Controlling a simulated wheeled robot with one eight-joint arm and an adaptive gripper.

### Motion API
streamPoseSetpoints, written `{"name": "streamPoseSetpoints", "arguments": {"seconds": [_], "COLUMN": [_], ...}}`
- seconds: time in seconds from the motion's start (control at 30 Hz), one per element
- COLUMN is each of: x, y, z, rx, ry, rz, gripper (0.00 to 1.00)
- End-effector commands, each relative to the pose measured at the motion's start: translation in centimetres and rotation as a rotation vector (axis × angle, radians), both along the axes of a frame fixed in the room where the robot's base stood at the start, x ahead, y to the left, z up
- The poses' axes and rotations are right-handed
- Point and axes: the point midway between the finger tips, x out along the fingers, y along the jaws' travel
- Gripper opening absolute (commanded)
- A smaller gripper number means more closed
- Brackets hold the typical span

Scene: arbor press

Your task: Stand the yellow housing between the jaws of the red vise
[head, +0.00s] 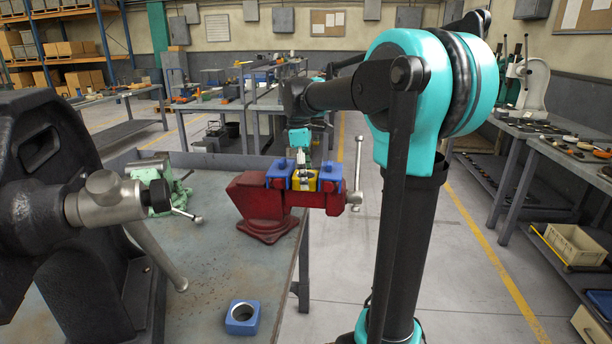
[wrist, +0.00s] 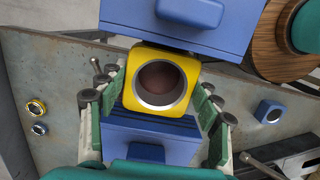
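The yellow housing (head: 324,180) sits between the two blue jaws of the red vise (head: 262,201). In the wrist view the housing (wrist: 133,75) shows its round grey bore facing me, with one blue jaw (wrist: 165,35) above it and the other (wrist: 150,145) below. It looks upright and level with the jaws; any small gap to them is hard to judge. My gripper (head: 302,160) reaches down over the vise. In the wrist view its green fingers (wrist: 160,86) lie along the left and right sides of the housing, their tips apparently against it. What is under the housing is hidden.
A blue block with a round bore (head: 242,317) lies on the bench (head: 205,245) near its front edge. The dark arbor press (head: 60,220) stands at the left. Two small rings (wrist: 37,108) lie left in the wrist view.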

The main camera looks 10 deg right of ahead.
Motion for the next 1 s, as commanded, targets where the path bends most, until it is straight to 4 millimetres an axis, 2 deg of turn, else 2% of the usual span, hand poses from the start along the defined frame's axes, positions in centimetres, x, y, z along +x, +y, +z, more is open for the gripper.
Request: {"name": "streamPoseSetpoints", "arguments": {"seconds": [0.03,0.13,0.17,0.43,0.57,0.67,1.0], "x": [0.0,0.0,0.0,0.0,0.0,0.0,0.3], "y": [0.0,0.0,0.0,0.0,0.0,0.2,1.0], "z": [0.0,0.0,0.0,0.1,0.7,2.0,8.8], "rx": [0.000,0.000,0.000,0.000,0.000,0.000,0.000], "ry": [0.000,0.000,0.000,0.000,0.000,0.000,0.000], "rz": [0.000,0.000,0.000,0.000,0.000,0.001,0.000], "gripper": [0.71,0.83,0.84,0.84,0.84,0.84,0.84]}}
